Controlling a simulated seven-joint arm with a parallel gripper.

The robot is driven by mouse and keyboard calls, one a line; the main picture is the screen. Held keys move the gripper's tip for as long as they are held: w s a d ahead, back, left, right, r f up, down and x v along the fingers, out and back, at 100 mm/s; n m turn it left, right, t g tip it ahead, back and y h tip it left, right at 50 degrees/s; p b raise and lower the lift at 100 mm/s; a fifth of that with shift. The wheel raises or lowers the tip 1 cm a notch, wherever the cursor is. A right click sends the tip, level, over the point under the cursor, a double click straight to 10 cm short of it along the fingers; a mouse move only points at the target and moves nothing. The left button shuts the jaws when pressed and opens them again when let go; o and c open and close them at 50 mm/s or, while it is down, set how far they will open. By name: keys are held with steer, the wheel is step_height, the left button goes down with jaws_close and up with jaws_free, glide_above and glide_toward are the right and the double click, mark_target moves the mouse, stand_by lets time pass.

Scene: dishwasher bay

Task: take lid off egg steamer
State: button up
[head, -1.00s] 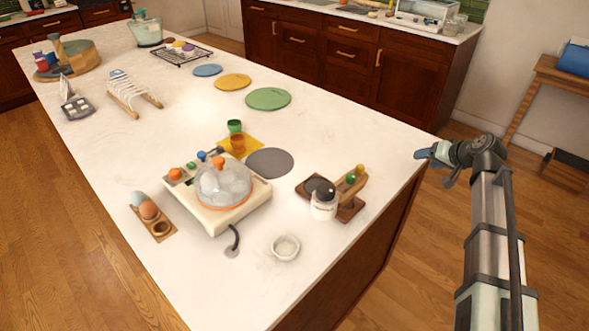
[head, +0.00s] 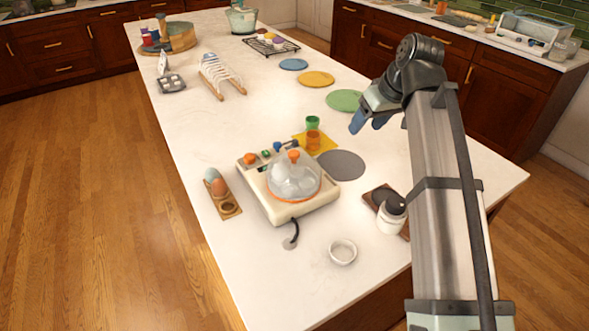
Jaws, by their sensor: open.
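The egg steamer (head: 287,206) sits on the white island counter, a cream base with knobs at its back left. Its clear dome lid (head: 291,182) is seated on the base, with an orange rim and an orange knob (head: 294,156) on top. My gripper (head: 366,124) is open and empty, with blue fingertips pointing down. In the head view it is above the counter, to the upper right of the steamer and apart from it. What is inside the dome is not clear.
An egg holder (head: 222,197) stands left of the steamer. A grey round mat (head: 341,165), orange cup (head: 313,140) and green cup (head: 312,122) are behind it to the right. A white jar (head: 391,216) and small bowl (head: 343,251) are at the front right.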

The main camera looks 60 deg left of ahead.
steer(key=s+a+r+n+h, duration=0.1)
steer(key=s+r+n, duration=0.1)
steer(key=s+r, duration=0.35)
steer(key=s+a+r+n+h, duration=0.1)
steer(key=s+r, duration=0.1)
steer(key=s, duration=0.7)
glide_above(294, 153)
steer(key=d, duration=0.2)
step_height(294, 153, down, 7)
steer(key=shift+w+x, duration=0.15)
steer(key=shift+x, duration=1.5)
steer(key=shift+w+x, duration=0.1)
steer(key=shift+x, duration=1.55)
steer(key=shift+c, duration=0.4)
jaws_close()
